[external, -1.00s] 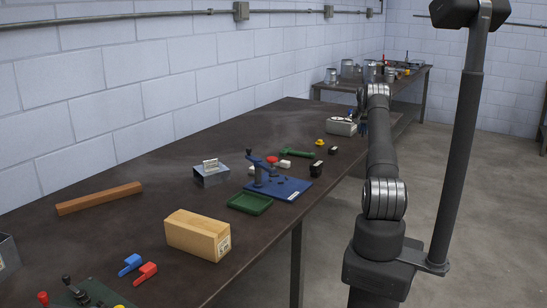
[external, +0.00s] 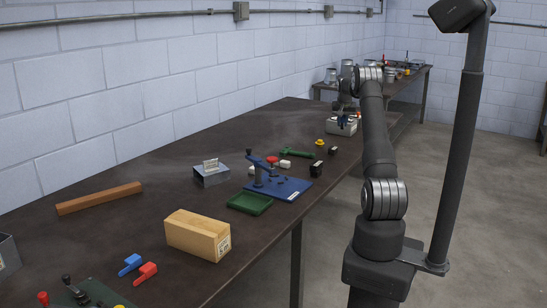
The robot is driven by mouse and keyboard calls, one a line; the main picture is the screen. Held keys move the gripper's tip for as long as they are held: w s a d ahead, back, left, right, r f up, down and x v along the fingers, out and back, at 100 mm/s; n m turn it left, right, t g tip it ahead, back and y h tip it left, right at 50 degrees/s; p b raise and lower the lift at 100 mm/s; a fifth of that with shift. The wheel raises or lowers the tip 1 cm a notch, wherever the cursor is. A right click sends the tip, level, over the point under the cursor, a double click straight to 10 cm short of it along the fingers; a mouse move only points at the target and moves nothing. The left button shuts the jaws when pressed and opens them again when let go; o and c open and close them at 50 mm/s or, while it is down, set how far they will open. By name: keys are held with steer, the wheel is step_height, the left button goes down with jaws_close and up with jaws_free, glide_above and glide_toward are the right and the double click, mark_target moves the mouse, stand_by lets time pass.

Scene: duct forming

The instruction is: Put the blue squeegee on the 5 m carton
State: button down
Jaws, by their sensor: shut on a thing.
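The 5 m carton (external: 190,233) is a tan box near the table's front edge, with a white label on its right end. My gripper (external: 343,116) is far off at the table's far end, over a pale box. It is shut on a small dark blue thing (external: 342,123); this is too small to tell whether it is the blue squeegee. A brighter blue tool (external: 130,264) lies on the table left of the carton, beside a similar red one (external: 146,272). The carton's top is bare.
A blue plate with an upright lever tool (external: 283,188) and a green tray (external: 250,203) stand beyond the carton. The pale box (external: 341,129) is below my gripper. A metal holder (external: 211,174) and a wooden bar (external: 100,198) are further left. Bare table lies between them.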

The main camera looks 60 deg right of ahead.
steer(key=w+a+r+n+t+y, duration=0.1)
steer(key=w+a+r+n, duration=0.1)
steer(key=w+a, duration=0.8)
steer(key=w+a+r+n+t, duration=0.1)
steer(key=w+a+r+n, duration=0.15)
steer(key=w+a, duration=0.75)
steer(key=a+r+n+y, duration=0.15)
steer(key=a+n, duration=0.35)
steer(key=a, duration=2)
steer(key=n+y, duration=0.3)
steer(key=n, duration=0.5)
glide_above(195, 222)
steer(key=s+d, duration=0.1)
steer(key=s, duration=0.1)
steer(key=f, duration=0.5)
steer(key=shift+w+f, duration=0.2)
steer(key=shift+f, duration=0.2)
steer(key=shift+a+f, duration=0.1)
steer(key=shift+a, duration=0.05)
steer(key=shift+f, duration=2)
